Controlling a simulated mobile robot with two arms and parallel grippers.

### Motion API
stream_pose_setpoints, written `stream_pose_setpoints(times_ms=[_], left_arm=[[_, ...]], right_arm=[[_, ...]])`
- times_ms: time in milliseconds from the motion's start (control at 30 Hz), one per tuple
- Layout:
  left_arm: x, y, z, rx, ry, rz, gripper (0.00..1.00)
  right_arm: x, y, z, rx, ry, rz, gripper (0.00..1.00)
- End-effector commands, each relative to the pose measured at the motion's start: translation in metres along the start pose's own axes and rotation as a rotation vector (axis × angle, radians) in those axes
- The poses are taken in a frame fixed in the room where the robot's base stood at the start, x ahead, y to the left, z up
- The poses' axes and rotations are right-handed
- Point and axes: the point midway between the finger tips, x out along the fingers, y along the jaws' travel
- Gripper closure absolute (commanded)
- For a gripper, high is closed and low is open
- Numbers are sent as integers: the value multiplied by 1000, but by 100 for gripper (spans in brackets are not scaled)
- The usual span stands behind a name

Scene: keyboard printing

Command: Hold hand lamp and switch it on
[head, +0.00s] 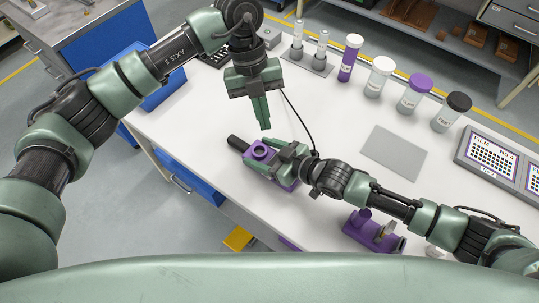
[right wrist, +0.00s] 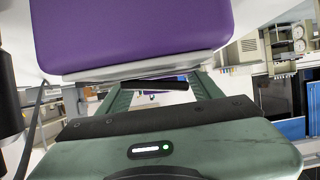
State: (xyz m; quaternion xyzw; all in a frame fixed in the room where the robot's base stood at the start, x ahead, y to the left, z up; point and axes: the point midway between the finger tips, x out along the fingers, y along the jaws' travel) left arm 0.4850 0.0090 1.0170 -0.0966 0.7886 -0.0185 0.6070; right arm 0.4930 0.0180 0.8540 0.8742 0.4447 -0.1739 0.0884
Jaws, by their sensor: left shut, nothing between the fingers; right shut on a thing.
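The hand lamp, a purple body with a round purple ring on top, is at the middle of the white table in the head view (head: 283,182). A black handle-like part sticks out at its upper left. My right gripper (head: 280,158) is shut on the lamp; its fingers and wrist hide part of it. In the right wrist view, a purple body (right wrist: 130,35) fills the top, close to my right gripper (right wrist: 162,95). My left gripper (head: 265,128) is shut and empty, pointing down just above the lamp, apart from it. I cannot tell whether the lamp is lit.
A second purple device (head: 372,232) lies at the table's front right. Several capped bottles (head: 380,77) stand along the back, beside a rack with two tubes (head: 307,58). A grey plate (head: 394,151) lies right of centre. A black cable (head: 298,118) runs behind the lamp.

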Motion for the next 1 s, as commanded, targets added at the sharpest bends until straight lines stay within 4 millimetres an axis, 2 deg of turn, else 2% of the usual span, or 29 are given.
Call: stream_pose_setpoints(times_ms=[200, 400, 600, 867, 1000], left_arm=[[-8, 1, -3, -472, -11, -17, 100], [-11, 1, -5, -736, -14, -27, 100], [-12, 1, -5, -817, -14, -31, 100], [-12, 1, -5, -817, -14, -31, 100], [-6, 1, -5, -816, -13, -30, 100]], right_arm=[[0, 0, 0, 0, -1, 0, 88], [0, 0, 1, 0, -1, 0, 88], [0, 0, 1, 0, -1, 0, 88], [0, 0, 1, 0, -1, 0, 88], [0, 0, 1, 0, -1, 0, 88]])
